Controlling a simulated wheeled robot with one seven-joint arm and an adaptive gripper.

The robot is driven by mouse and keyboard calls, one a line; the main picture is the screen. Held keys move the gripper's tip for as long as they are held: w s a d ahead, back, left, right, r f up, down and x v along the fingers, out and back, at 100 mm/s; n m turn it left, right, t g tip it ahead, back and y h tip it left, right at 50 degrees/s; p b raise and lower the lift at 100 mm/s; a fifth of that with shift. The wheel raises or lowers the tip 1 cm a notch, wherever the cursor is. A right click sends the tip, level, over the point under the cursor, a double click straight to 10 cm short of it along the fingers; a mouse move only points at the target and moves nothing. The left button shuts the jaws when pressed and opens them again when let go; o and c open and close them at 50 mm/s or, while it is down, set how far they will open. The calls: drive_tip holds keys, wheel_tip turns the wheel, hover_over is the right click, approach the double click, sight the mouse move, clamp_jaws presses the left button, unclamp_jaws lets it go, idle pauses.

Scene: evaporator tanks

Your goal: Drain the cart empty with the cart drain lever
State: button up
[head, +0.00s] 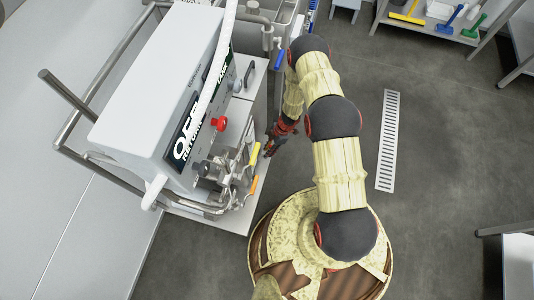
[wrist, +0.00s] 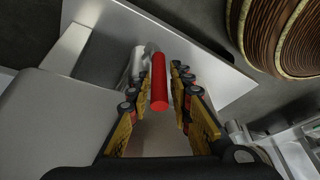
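The cart (head: 160,75) is a white box on a metal frame with valves and pipes on its near right side. In the wrist view, a lever with a red cylindrical grip (wrist: 160,82) sticks out beside a grey metal part; I take it for the cart drain lever. My gripper (wrist: 162,70) is open, with one finger on each side of the red grip. Gaps show beside the grip, narrower on the left. In the head view my gripper (head: 270,147) is low at the cart's right edge, and I cannot make out the red grip there.
A red knob (head: 218,123) and yellow-handled valves (head: 254,153) sit on the cart's side. A floor drain grate (head: 388,140) lies to the right. A shelf with coloured brushes (head: 440,20) stands at the top right. The grey floor between is clear.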

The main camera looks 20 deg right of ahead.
drive_tip(key=shift+x, duration=0.85)
drive_tip(key=shift+c, duration=1.2)
drive_tip(key=shift+w, duration=0.1)
clamp_jaws()
